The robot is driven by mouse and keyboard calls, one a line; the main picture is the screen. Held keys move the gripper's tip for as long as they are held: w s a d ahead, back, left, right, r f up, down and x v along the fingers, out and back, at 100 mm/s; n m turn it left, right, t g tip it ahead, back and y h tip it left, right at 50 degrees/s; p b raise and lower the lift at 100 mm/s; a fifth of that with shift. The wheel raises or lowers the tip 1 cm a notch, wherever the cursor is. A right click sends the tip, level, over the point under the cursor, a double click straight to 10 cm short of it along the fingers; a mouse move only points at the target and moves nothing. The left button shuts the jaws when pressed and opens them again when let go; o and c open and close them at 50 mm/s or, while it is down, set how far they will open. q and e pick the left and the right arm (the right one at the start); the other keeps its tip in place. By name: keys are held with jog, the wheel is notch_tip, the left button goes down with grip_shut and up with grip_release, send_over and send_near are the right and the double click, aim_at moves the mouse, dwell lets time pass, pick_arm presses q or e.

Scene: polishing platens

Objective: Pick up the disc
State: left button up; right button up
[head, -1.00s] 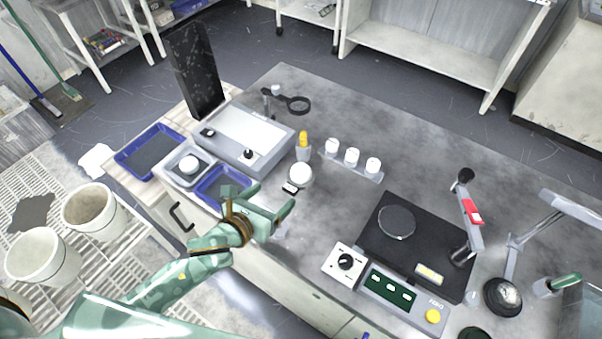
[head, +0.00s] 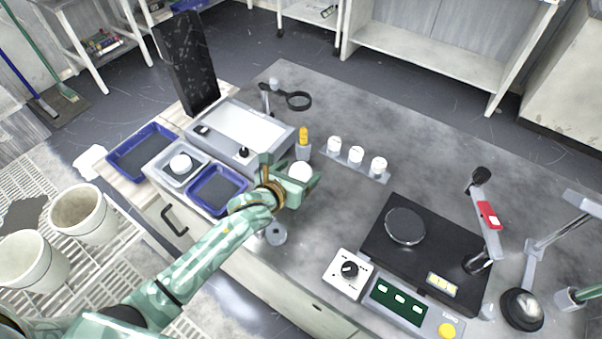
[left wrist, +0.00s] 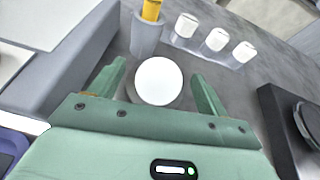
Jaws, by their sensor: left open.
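A white round disc (head: 300,172) is on the grey bench beside a holder with a yellow top. My open left gripper (head: 290,174) is close to it and hides part of it. In the left wrist view the white disc (left wrist: 159,81) shows between the two spread fingers (left wrist: 160,78), with gaps on both sides; I cannot tell its height relative to the fingertips. Another white disc (head: 180,162) sits in a small grey tray. A grey disc (head: 276,233) lies at the bench's front edge, below my left gripper. My right gripper is not in view.
The yellow-topped holder (head: 303,143) stands just behind the white disc. A rack of white jars (head: 356,156) is to the right. Blue trays (head: 218,190) are to the left. A black polishing unit (head: 405,226) stands at right front.

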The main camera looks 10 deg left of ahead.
pick_arm(q)
jog(key=shift+r, duration=0.1)
jog(key=c, duration=1.2)
